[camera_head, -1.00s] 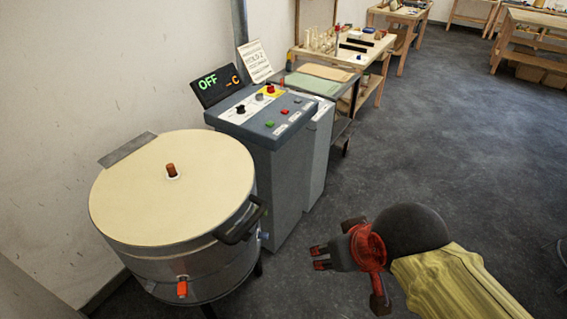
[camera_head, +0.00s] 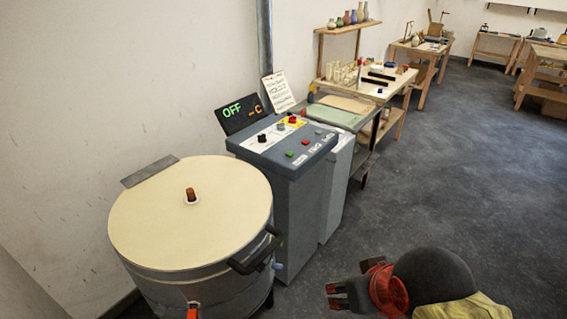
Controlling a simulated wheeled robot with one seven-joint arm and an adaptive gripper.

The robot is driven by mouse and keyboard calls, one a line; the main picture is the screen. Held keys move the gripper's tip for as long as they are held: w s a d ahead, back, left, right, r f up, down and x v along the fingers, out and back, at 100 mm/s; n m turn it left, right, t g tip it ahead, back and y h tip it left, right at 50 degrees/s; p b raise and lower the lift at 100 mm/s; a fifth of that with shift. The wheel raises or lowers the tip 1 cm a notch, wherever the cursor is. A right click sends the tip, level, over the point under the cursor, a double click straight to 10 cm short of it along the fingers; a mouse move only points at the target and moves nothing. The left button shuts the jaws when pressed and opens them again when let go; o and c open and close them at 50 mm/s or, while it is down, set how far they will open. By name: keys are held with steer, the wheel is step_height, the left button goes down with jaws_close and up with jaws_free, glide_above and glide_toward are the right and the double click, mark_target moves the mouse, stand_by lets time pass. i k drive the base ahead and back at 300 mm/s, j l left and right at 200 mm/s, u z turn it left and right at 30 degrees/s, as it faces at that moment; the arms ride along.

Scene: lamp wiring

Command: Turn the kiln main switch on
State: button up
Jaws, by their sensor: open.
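The kiln control console (camera_head: 285,157) is a grey pedestal with a sloped top, just behind and right of the kiln. Its display (camera_head: 241,113) reads "OFF" and "--C". The sloped panel carries a black knob (camera_head: 262,138), a grey knob (camera_head: 281,127), a red knob on a yellow plate (camera_head: 292,119) and small green and red buttons. Which one is the main switch I cannot tell from the labels. The round cream-lidded kiln (camera_head: 190,225) stands in front. My gripper (camera_head: 331,296) is open and empty, low at the bottom, right of the kiln and apart from the console.
The kiln's dark handle (camera_head: 255,252) sticks out toward my gripper. A side bench (camera_head: 337,116) with a green sheet stands behind the console, and a workbench (camera_head: 376,90) beyond it. The floor (camera_head: 440,180) to the right is clear.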

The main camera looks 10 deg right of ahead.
mark_target(292, 119)
steer(key=i+l, duration=0.4)
steer(key=i, duration=0.25)
steer(key=i+l+u, duration=0.15)
steer(key=i+l, duration=0.25)
steer(key=i, duration=0.3)
steer(key=i+l, duration=0.45)
steer(key=i, duration=0.2)
steer(key=i+l+u, duration=0.15)
steer(key=i+l, duration=0.35)
steer(key=i, duration=0.15)
